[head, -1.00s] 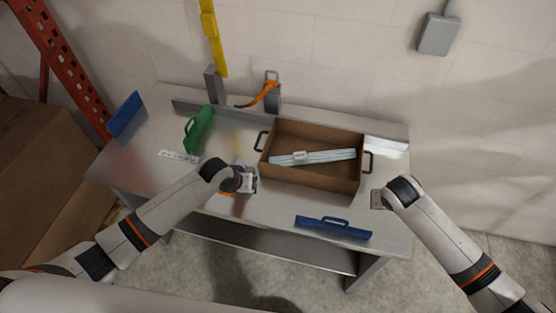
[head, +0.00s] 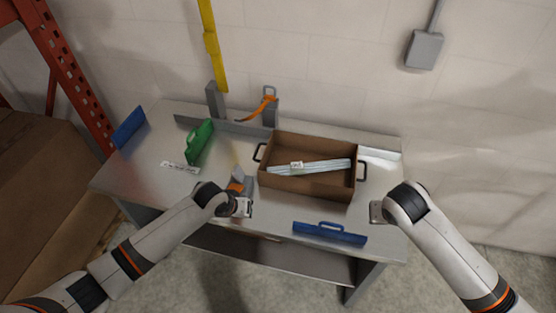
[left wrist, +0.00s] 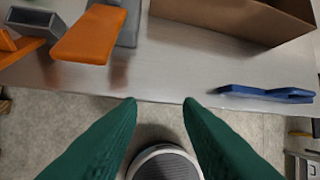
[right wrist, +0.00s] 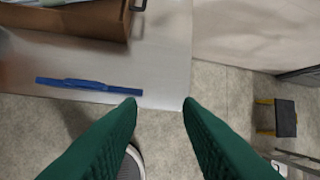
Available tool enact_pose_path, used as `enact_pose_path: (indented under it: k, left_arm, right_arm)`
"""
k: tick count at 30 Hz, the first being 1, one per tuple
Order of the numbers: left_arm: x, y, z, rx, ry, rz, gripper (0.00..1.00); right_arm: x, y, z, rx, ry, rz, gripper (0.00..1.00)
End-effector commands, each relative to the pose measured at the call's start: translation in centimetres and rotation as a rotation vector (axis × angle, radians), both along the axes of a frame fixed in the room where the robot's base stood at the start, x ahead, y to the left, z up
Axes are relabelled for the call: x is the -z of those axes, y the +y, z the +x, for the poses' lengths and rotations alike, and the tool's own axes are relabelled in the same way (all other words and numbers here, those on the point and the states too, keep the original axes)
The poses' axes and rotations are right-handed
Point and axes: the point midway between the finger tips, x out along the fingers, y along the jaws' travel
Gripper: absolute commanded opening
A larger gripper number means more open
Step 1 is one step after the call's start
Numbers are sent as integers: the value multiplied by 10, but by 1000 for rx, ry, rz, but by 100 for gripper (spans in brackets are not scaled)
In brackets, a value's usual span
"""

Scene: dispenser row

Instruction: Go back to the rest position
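In the head view my left gripper (head: 241,207) is over the table's front edge, left of the brown box. In the left wrist view its two green fingers (left wrist: 160,102) are apart with nothing between them. My right gripper (head: 376,211) is at the table's right front, right of the box. In the right wrist view its green fingers (right wrist: 160,103) are also apart and empty. The brown box (head: 308,185) has black handles and holds a bundle of pale strips (head: 318,167) with a white label.
The metal table (head: 130,180) carries a blue piece (head: 330,233) at its front edge and a green piece (head: 199,142) at left. An orange-and-grey tool (head: 240,181) lies beside my left gripper. A red rack (head: 62,70) stands left; a wall is behind.

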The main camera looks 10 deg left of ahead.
Motion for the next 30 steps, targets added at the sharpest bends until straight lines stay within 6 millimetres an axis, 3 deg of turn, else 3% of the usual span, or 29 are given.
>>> enact_pose_path:
  k: [6,22,26,30]
  left_arm:
    - [0,0,0,0,0,0,32]
    - [0,-2,-2,4,1,-1,32]
    - [0,-18,-24,50,3,-8,32]
    - [-12,-42,-76,138,-5,-10,32]
  right_arm:
    - [-16,3,-6,0,-1,1,32]
    - [-15,5,-7,-2,0,3,32]
    - [-7,18,-24,-45,16,38,32]
    - [8,42,-66,-128,42,117,32]
